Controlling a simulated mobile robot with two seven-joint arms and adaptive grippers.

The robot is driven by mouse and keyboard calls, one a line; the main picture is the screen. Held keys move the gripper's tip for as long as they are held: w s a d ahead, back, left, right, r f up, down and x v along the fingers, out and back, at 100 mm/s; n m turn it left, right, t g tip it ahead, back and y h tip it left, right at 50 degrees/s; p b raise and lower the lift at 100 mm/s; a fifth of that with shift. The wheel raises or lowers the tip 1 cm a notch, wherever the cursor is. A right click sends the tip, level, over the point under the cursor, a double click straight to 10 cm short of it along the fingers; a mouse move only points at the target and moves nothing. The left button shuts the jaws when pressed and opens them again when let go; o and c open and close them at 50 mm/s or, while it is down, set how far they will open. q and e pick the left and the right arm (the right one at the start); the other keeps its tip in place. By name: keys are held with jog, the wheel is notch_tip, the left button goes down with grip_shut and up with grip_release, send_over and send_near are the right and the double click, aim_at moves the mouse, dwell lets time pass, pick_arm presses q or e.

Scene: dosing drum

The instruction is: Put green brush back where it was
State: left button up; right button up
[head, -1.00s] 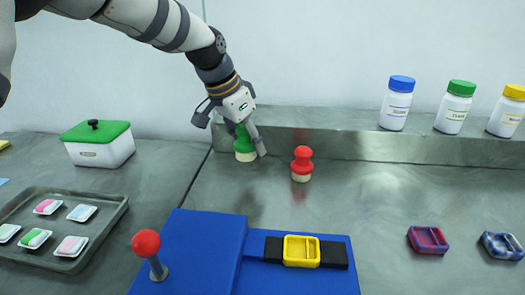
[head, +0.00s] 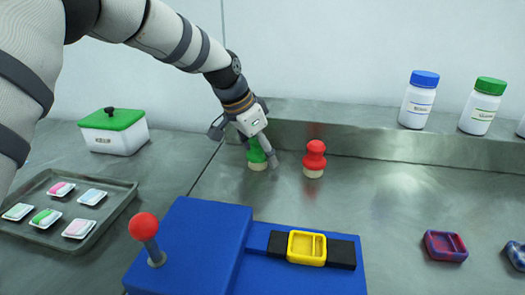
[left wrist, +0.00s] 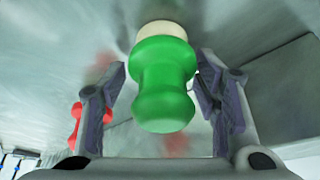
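The green brush (head: 257,153) stands on the grey counter near the foot of the raised ledge, its pale base (left wrist: 160,30) downward. My left gripper (head: 258,158) reaches down around it. In the left wrist view the green brush (left wrist: 163,85) lies between the two fingers of my left gripper (left wrist: 163,65). Narrow gaps show beside its waist, so the fingers look open around it; contact at the right fingertip is hard to judge. A red brush (head: 315,158) stands upright to its right and also shows in the left wrist view (left wrist: 76,122). My right gripper is not in view.
A blue machine (head: 205,240) with a red-knobbed lever (head: 144,227) and a yellow tray (head: 306,247) stands in front. A green-lidded white box (head: 115,135) and a tray of sachets (head: 118,212) are left. Bottles (head: 418,100) stand on the ledge (head: 350,138).

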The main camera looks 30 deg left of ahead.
pick_arm(q)
jog(key=shift+r, duration=0.3)
jog(key=p+v, duration=0.1)
jog(key=v, duration=1)
jog(key=shift+r, duration=0.35)
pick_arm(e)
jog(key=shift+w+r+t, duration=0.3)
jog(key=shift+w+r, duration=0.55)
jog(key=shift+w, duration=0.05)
pick_arm(q)
jog(key=shift+s+a+f, duration=0.1)
jog(key=shift+s, duration=0.05)
